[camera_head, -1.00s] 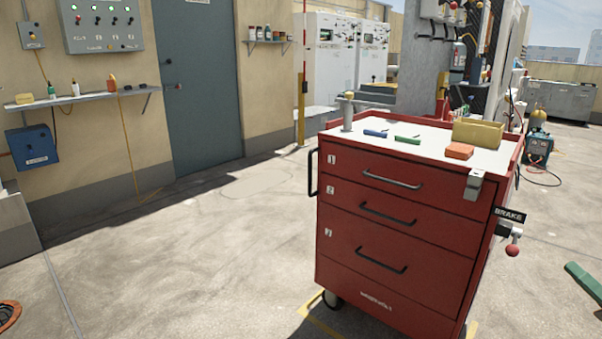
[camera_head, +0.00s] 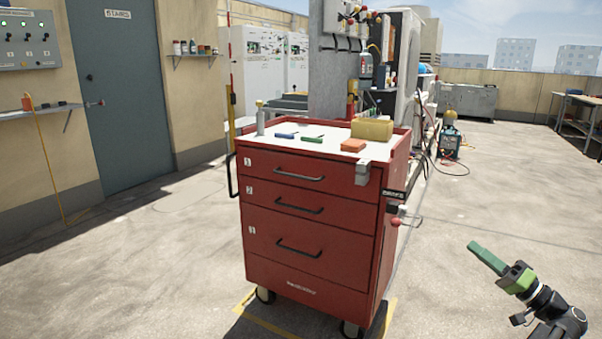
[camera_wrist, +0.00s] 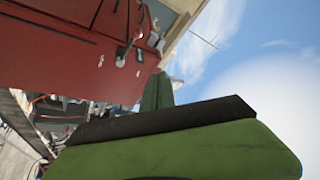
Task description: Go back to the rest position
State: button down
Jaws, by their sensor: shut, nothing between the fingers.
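My gripper (camera_head: 488,258) shows at the lower right of the head view, with green fingers pointing up and left. It is shut and empty, held over open concrete to the right of the red tool cart (camera_head: 312,232) and apart from it. In the wrist view a green finger (camera_wrist: 180,155) with a dark pad fills the bottom. The cart's red side (camera_wrist: 75,65) is tilted at the upper left there, with sky to the right.
The cart top carries a yellow box (camera_head: 372,129), an orange block (camera_head: 353,145) and small tools. A brake lever (camera_head: 397,221) sticks out of its right side. A workbench (camera_head: 580,118) stands far right. Concrete is clear around the cart's front and right.

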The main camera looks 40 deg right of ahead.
jog(key=w+a+r+n+y+p, duration=0.15)
jog(key=w+a+y, duration=0.3)
jog(key=w, duration=0.85)
jog(key=w+a+f+n+g+y+p, duration=0.1)
jog(key=w+a+n+g+y+p, duration=0.25)
jog(key=w+a, duration=1)
jog(key=w+a+f+n+g+y, duration=0.25)
jog(key=w+a+g+y, duration=0.3)
jog(key=w+a, duration=0.85)
jog(key=w+a+f+n+g+h+p, duration=0.1)
jog(key=a+f+g, duration=0.2)
jog(key=a, duration=0.7)
jog(key=w+a+f+n+g, duration=0.1)
jog(key=a+f+n+g, duration=0.15)
jog(key=a, duration=0.65)
jog(key=w+a+f+n+g+h+p, duration=0.1)
jog(key=w+a+f+g, duration=0.2)
jog(key=a, duration=0.7)
jog(key=s+a+f+g+h+p, duration=0.1)
jog(key=s+a+f+g+h, duration=0.45)
jog(key=a, duration=0.55)
jog(key=s+d+f+m+h, duration=0.1)
jog(key=s+d+f+h, duration=0.2)
jog(key=d+f+h, duration=0.55)
notch_tip(320, 180, up, 39)
jog(key=d+m+t+y+p, duration=0.1)
jog(key=d+p, duration=0.1)
jog(key=p, duration=3.6)
jog(key=shift+d+r+p, duration=0.2)
jog(key=shift+p, duration=0.2)
